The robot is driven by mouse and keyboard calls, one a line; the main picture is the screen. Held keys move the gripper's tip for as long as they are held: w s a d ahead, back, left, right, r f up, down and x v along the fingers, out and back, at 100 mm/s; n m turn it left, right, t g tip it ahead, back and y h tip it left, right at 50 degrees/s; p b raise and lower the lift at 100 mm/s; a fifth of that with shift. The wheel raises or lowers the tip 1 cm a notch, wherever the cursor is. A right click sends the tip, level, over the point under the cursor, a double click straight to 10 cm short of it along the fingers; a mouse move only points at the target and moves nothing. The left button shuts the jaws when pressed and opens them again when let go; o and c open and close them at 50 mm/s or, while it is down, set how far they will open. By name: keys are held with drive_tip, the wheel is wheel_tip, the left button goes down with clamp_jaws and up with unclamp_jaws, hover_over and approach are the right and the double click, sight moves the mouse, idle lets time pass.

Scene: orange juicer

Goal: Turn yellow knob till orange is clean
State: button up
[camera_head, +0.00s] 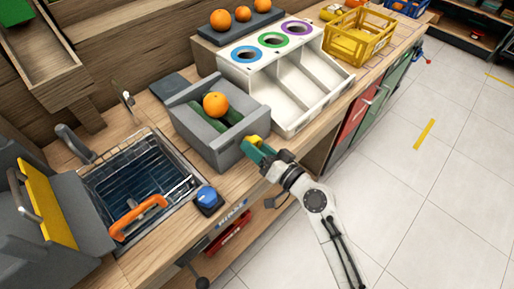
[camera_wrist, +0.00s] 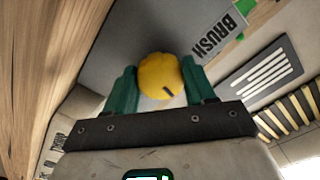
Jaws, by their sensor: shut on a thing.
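An orange (camera_head: 215,104) sits on the green rollers (camera_head: 232,115) inside the grey brush box (camera_head: 193,141) on the counter. The yellow knob (camera_head: 254,140) is on the box's front right side. My gripper (camera_head: 258,150) reaches it from the front right. In the wrist view, the yellow knob (camera_wrist: 160,76) lies between the green fingers of my gripper (camera_wrist: 163,85), which is shut on it. A dark mark shows on the knob's face. The word BRUSH is printed on the grey panel beside it. The far side of the knob is hidden.
A sink (camera_head: 140,178) with an orange handle (camera_head: 138,217) and a blue knob (camera_head: 207,197) lies left of the box. A white sorter (camera_head: 283,75) with coloured rings stands to the right. Several oranges (camera_head: 242,14) rest on a dark tray behind.

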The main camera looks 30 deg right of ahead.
drive_tip(key=shift+m, duration=2)
drive_tip(key=o, duration=1)
drive_tip(key=shift+b+v, duration=1.65)
drive_tip(key=shift+v, duration=3.8)
